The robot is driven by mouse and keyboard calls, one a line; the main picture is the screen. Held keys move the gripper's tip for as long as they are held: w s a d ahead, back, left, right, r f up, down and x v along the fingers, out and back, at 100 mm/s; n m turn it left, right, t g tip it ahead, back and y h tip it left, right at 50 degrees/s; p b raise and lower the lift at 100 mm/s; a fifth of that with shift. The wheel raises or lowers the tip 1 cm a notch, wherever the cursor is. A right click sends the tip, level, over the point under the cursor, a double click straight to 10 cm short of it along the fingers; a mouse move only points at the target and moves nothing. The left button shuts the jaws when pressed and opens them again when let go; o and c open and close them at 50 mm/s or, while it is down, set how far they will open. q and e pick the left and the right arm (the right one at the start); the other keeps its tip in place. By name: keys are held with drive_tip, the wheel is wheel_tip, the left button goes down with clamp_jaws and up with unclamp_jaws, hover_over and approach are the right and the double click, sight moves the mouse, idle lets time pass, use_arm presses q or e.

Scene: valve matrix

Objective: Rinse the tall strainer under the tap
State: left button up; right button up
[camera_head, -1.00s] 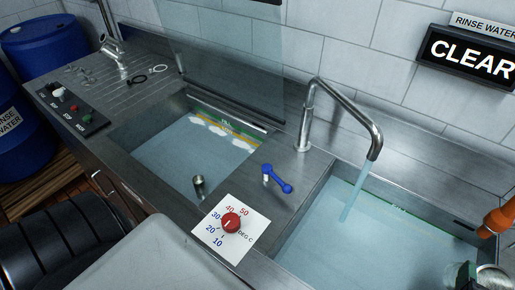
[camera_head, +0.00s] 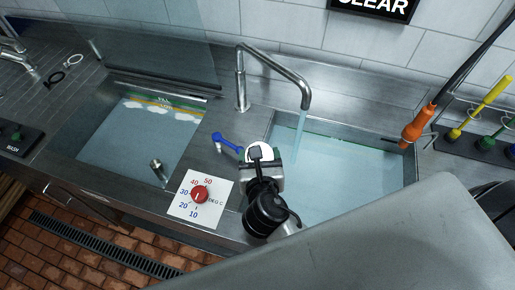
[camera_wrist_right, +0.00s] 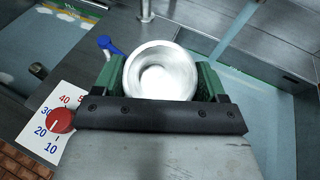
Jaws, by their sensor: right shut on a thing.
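My right gripper (camera_head: 261,163) is shut on a round metal cup, which I take to be the tall strainer (camera_wrist_right: 161,70). In the right wrist view the cup sits between the green finger pads, its open mouth facing the camera. In the head view only its pale rim (camera_head: 261,149) shows above the gripper, over the counter strip at the left edge of the right basin. The tap (camera_head: 275,58) arches over the right basin, and its water stream (camera_head: 300,125) falls to the right of and beyond the strainer. My left gripper is not in view.
A blue lever (camera_head: 227,143) and a temperature dial with a red knob (camera_head: 199,194) are left of my gripper. The left basin's water (camera_head: 130,145) holds a short metal cylinder (camera_head: 157,169). An orange nozzle (camera_head: 418,125) hangs at the right basin's far right.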

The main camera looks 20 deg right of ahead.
sight(267, 148)
drive_tip(key=shift+w+d+f+b, duration=0.25)
drive_tip(key=shift+w+d+b, duration=0.05)
drive_tip(key=shift+d, duration=0.3)
drive_tip(key=shift+w+d+f+b, duration=0.15)
drive_tip(key=shift+w+d+b, duration=0.25)
drive_tip(key=shift+d, duration=0.35)
drive_tip(key=w+d+f, duration=0.2)
drive_tip(key=w+d, duration=0.3)
drive_tip(key=d, duration=0.5)
drive_tip(key=shift+b, duration=0.45)
drive_tip(key=shift+s, duration=0.15)
